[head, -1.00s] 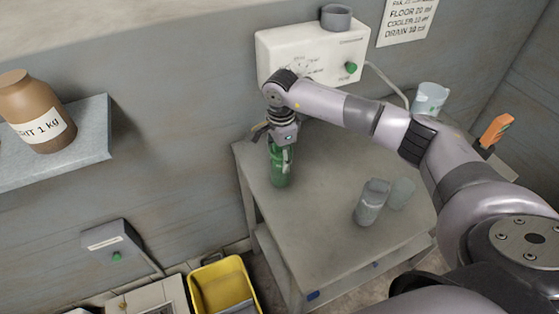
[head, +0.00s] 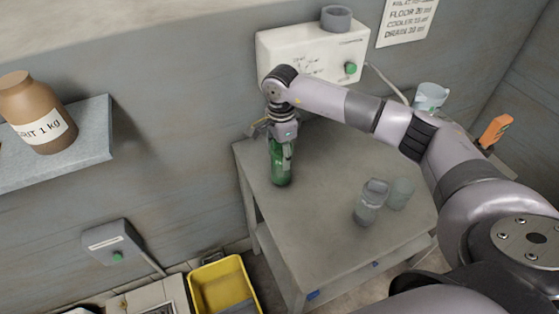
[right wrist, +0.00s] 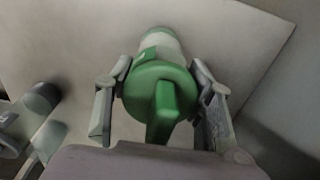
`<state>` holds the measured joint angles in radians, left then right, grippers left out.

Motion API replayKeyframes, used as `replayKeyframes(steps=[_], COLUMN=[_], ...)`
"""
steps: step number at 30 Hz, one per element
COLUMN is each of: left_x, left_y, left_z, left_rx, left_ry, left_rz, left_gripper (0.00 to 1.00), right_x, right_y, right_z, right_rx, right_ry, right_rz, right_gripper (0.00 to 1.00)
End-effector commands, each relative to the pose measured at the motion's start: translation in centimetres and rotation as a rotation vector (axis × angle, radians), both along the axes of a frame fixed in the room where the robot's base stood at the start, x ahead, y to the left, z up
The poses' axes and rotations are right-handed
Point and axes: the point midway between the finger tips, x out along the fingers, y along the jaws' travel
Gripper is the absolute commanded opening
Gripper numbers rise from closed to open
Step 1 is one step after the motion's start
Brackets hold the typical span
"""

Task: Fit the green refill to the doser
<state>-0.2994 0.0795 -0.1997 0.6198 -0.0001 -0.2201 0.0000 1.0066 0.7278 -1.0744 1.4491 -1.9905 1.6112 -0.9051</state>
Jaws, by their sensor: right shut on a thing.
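The green refill, a green bottle (head: 280,163), is upright at the left of the grey table; I cannot tell whether its base touches the top. My right gripper (head: 284,150) reaches down on it from above and is shut on it. In the right wrist view, the fingers flank its green cap (right wrist: 160,88) with a raised tab, and a pale body shows behind. Which is the doser is unclear. My left gripper is not in view.
A bluish beaker (head: 430,98) is at the back right. A yellow bin (head: 222,285) is below left. A brown jar (head: 36,108) stands on the left shelf.

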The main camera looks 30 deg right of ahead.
Motion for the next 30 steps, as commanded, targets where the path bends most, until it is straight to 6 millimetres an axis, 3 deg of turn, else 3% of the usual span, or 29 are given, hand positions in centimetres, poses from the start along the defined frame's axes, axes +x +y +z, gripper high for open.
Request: replayKeyframes(steps=[11, 30], left_x=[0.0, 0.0], left_y=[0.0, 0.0], left_z=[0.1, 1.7], left_rx=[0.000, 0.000], left_ry=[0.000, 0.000], left_rz=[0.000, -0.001], left_gripper=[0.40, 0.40], right_x=[0.0, 0.0], right_y=[0.0, 0.0], right_z=[0.2, 3.4], right_rx=[0.000, 0.001], right_ry=[-0.001, -0.001], right_rz=[0.000, 0.001], right_gripper=[0.16, 0.16])
